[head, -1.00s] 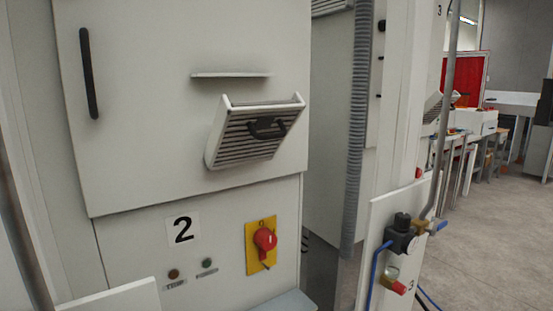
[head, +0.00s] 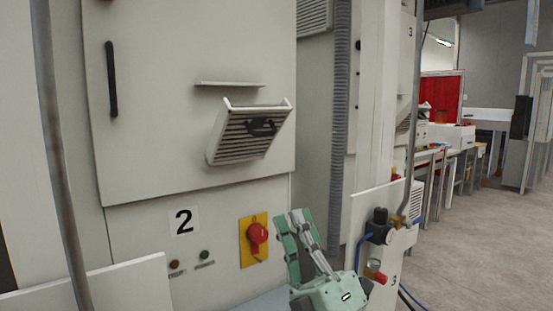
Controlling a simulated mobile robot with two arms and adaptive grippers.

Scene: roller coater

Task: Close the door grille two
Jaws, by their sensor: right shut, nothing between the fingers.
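My left gripper is not in view.
A thin ledge (head: 243,84) juts from the door above the grille. A red rotary switch (head: 257,235) on a yellow plate is left of my right gripper. A grey corrugated hose (head: 339,130) runs down at the right. A black valve fitting (head: 378,226) sits on a white panel.

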